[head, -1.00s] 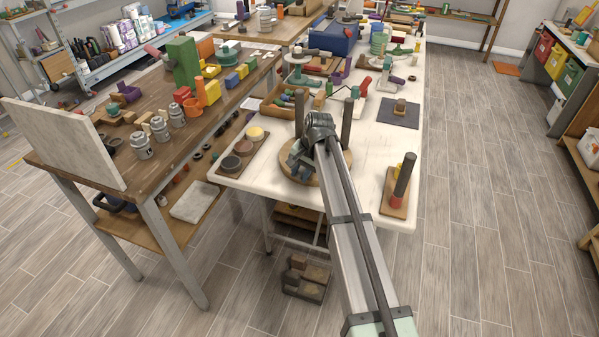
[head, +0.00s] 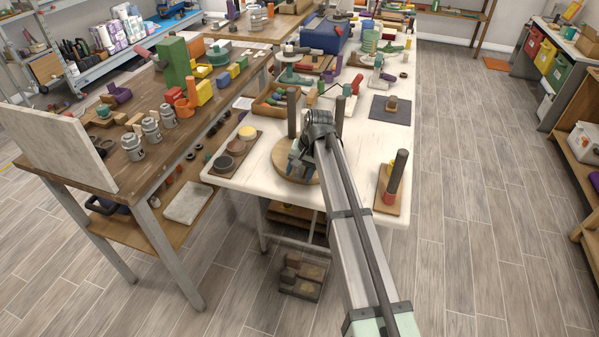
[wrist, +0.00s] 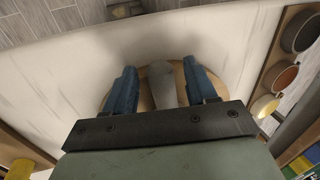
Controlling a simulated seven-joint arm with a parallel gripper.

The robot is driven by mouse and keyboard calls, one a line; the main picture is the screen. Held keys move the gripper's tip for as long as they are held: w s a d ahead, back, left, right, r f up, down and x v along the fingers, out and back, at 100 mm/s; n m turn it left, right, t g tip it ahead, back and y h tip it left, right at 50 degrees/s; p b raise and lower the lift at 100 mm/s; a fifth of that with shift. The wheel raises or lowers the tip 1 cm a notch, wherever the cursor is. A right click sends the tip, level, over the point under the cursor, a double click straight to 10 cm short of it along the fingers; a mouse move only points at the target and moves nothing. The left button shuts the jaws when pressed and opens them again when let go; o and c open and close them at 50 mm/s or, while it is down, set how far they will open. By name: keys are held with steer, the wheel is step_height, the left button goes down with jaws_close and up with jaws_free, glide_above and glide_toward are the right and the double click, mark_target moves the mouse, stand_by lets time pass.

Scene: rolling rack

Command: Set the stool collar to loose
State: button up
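On the near part of the white table stands a round wooden disc (head: 309,179), partly hidden by my gripper and arm. In the wrist view the disc (wrist: 143,98) lies below a grey tapered piece (wrist: 163,88). I cannot tell whether this piece is the stool collar, and no loose or tight marking shows. My gripper (head: 298,165) is low over the disc. In the wrist view its two blue fingers (wrist: 162,92) are apart, one on each side of the grey piece, with a visible gap on both sides.
Two dark upright posts (head: 291,113) (head: 339,115) stand close to my gripper. A wooden board with a dark and red post (head: 397,177) is at right. A tray of round cups (head: 234,155) is at left. The white tabletop (head: 355,170) between disc and right board is clear.

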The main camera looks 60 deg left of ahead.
steer(key=v, duration=1.4)
steer(key=shift+c, duration=0.3)
